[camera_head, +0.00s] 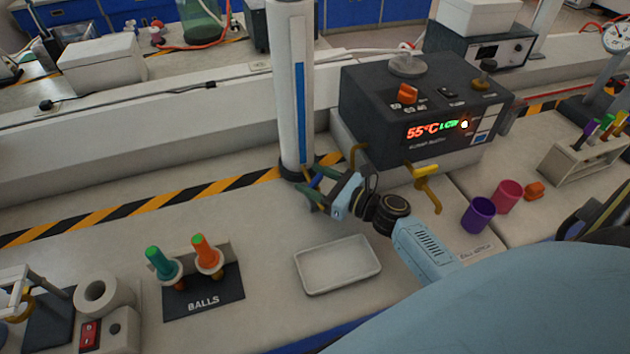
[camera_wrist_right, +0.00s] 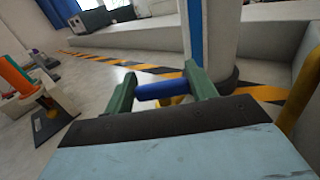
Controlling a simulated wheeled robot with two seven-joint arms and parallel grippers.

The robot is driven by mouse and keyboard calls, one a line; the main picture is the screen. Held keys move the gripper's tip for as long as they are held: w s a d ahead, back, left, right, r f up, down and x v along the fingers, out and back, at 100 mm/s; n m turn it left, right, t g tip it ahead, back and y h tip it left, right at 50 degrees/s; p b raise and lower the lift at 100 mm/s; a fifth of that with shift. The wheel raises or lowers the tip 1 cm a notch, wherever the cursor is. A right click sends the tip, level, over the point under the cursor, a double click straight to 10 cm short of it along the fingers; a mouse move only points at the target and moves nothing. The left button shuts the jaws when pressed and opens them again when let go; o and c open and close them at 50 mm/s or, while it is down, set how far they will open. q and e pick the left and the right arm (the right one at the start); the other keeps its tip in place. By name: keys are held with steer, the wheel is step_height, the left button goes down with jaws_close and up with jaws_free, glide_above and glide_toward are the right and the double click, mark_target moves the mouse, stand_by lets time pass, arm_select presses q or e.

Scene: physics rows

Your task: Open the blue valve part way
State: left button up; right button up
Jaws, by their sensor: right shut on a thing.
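The blue valve's handle (camera_wrist_right: 160,91) is a short blue bar in the right wrist view, lying between the two green fingertips of my right gripper (camera_wrist_right: 162,92). The gripper is shut on it. A bit of yellow shows just below the bar. In the head view my right gripper (camera_head: 314,190) is beside the foot of the white column, and its fingers largely hide the blue handle. How far the valve is turned cannot be told. My left gripper is not in view.
A white column (camera_head: 290,95) stands close behind my gripper. A dark heater box (camera_head: 375,125) with a yellow valve (camera_head: 427,182) is to the right. A white tray (camera_head: 338,265) lies in front. Purple (camera_head: 478,214) and pink (camera_head: 507,196) cups stand right.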

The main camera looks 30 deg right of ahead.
mark_target(315, 180)
steer(key=shift+n+g+y+b, duration=0.3)
steer(key=shift+n+g+y, duration=0.25)
steer(key=shift+y, duration=0.25)
steer(key=shift+n+y, duration=0.25)
steer(key=shift+y, duration=0.05)
steer(key=o, duration=1)
step_height(315, 180, up, 10)
steer(key=p, duration=0.3)
